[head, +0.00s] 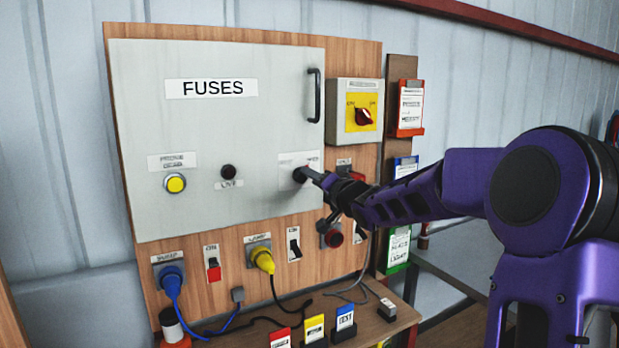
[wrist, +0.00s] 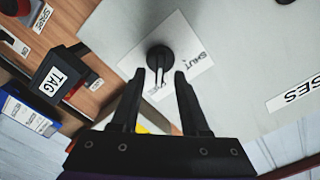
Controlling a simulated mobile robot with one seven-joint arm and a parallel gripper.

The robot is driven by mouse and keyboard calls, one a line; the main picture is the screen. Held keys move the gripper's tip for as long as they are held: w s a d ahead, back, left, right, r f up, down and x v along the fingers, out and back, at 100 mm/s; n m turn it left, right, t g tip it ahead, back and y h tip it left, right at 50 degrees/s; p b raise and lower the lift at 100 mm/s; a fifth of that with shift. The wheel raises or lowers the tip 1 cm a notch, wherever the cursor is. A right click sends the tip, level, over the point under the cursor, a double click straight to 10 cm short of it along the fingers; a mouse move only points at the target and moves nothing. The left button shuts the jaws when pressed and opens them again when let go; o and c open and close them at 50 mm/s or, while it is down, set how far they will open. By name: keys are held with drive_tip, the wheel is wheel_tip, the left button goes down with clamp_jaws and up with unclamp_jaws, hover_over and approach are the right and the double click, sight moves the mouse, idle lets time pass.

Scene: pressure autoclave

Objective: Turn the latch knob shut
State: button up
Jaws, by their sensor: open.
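The latch knob (wrist: 160,56) is a round black knob with a pale pointer line, on a white label on the grey FUSES panel door (head: 225,120). In the wrist view the word SHUT shows on the label, to the right of the knob. The knob also shows in the head view (head: 299,174), at the door's lower right, partly covered by my gripper. My gripper (wrist: 159,84) is open, with its fingertips just short of the knob and one to each side of it. I cannot tell whether the fingers touch the knob.
A black door handle (head: 315,95) stands out above the knob. A red rotary switch (head: 364,117) is to the right. Yellow (head: 262,259) and blue (head: 170,278) plugs with cables sit below the door. Tagged blocks, including a blue one (head: 345,318), stand on the shelf.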

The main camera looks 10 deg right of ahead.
drive_tip(key=shift+x, duration=1)
clamp_jaws()
